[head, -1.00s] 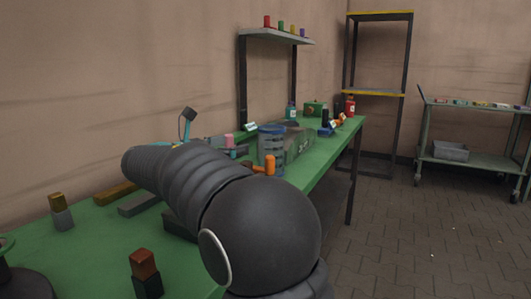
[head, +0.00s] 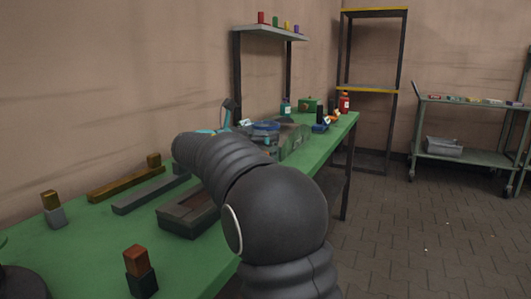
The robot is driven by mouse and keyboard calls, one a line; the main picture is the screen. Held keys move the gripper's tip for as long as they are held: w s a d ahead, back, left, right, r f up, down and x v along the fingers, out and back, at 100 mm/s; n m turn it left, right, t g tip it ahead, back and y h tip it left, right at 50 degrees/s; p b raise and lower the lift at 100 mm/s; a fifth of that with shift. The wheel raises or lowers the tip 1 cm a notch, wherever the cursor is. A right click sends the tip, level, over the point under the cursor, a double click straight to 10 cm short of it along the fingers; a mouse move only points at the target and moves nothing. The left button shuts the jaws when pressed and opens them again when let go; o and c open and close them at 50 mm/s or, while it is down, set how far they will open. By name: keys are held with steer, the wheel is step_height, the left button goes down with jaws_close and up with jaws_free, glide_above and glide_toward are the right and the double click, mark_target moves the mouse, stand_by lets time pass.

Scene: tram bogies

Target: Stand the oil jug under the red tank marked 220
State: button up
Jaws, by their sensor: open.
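A small red tank-like block (head: 262,17) stands at the left of a row on the wall shelf; no number is readable on it. Which thing is the oil jug I cannot tell. A red bottle with a pale label (head: 344,103) and a teal bottle (head: 286,107) stand upright at the far part of the green bench. My gripper (head: 226,113) shows only in part above my arm, as a dark tip with turquoise parts, over the bench and well short of both bottles. It is open. My arm hides the rest of it.
The wall shelf (head: 270,34) also carries green, yellow and purple blocks. The green bench (head: 95,240) holds a dark tray (head: 190,216), bars and stacked blocks nearby. A blue round container (head: 265,126) is partly hidden. A tall rack and a trolley (head: 460,155) stand beyond open floor.

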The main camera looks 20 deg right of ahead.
steer(key=shift+w+d, duration=0.1)
steer(key=shift+d, duration=0.5)
steer(key=shift+r, duration=0.1)
steer(key=c, duration=1.7)
